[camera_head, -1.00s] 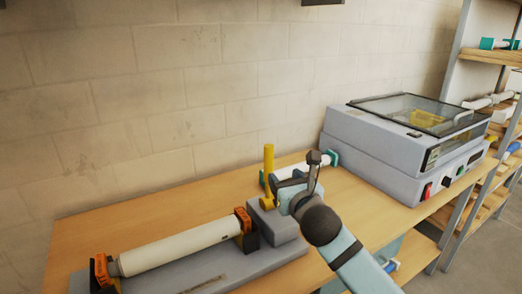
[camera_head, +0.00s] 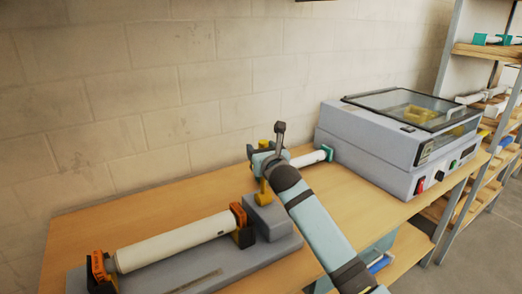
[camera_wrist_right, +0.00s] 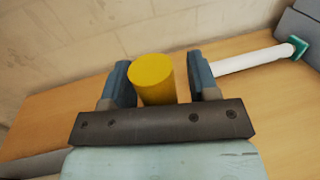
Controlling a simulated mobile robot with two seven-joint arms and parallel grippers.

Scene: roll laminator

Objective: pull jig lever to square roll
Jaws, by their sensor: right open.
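The yellow jig lever (camera_head: 263,192) stands roughly upright on the grey block of the jig (camera_head: 280,247). A white roll (camera_head: 175,242) lies in the jig between orange-and-black end holders. My right gripper (camera_head: 261,156) is at the lever's upper part and hides much of it in the head view. In the right wrist view the yellow lever (camera_wrist_right: 154,80) stands between the two open fingers of the gripper (camera_wrist_right: 163,80). A gap shows on the right side; on the left the finger looks close, and I cannot tell if it touches. My left gripper is not in view.
A grey laminator (camera_head: 375,158) with a glass lid stands at the table's right. Another white roll (camera_head: 308,159) with teal ends lies behind my right arm. The block wall (camera_head: 130,110) is close behind the table. A shelf rack (camera_head: 485,50) stands at far right.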

